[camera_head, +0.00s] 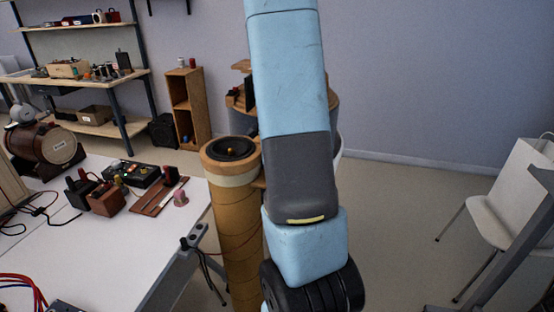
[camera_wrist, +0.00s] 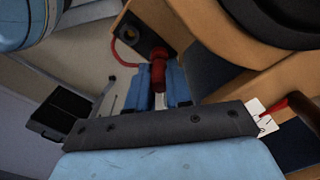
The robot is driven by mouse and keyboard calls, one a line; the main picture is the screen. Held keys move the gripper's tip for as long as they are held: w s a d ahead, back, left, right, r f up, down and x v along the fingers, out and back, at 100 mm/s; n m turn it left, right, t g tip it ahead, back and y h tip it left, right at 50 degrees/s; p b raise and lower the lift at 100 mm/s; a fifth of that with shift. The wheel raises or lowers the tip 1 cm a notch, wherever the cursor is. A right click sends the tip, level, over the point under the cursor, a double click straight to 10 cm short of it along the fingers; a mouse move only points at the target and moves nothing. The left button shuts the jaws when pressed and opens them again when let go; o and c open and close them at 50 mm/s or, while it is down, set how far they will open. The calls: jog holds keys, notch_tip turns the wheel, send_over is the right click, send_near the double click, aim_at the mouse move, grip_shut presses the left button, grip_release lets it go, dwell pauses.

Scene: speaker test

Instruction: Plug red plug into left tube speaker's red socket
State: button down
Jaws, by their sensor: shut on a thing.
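The red plug (camera_wrist: 158,56) is between the two blue fingers of my gripper (camera_wrist: 160,76) in the wrist view, and the gripper is shut on it. Its front end lies over the lower edge of a dark socket plate (camera_wrist: 142,30) on a wooden speaker part; I cannot tell if it is inserted. A thin red cable (camera_wrist: 115,45) loops at the left of the plug. In the head view, a brown tube speaker (camera_head: 238,225) with a black cone on top stands left of my arm. My gripper and the plug do not show there.
A white table (camera_head: 85,255) with cables and several small devices is at the left. Behind my arm stands another wooden round-topped speaker (camera_head: 239,102). A white chair (camera_head: 510,205) is at the right. A red thing (camera_wrist: 278,108) beside a white label shows at the wrist view's right.

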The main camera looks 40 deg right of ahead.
jog(key=shift+f, duration=0.65)
jog(key=c, duration=1)
grip_release()
jog(key=shift+o, duration=0.2)
jog(key=shift+w+d+r, duration=0.1)
jog(key=shift+r, duration=3.65)
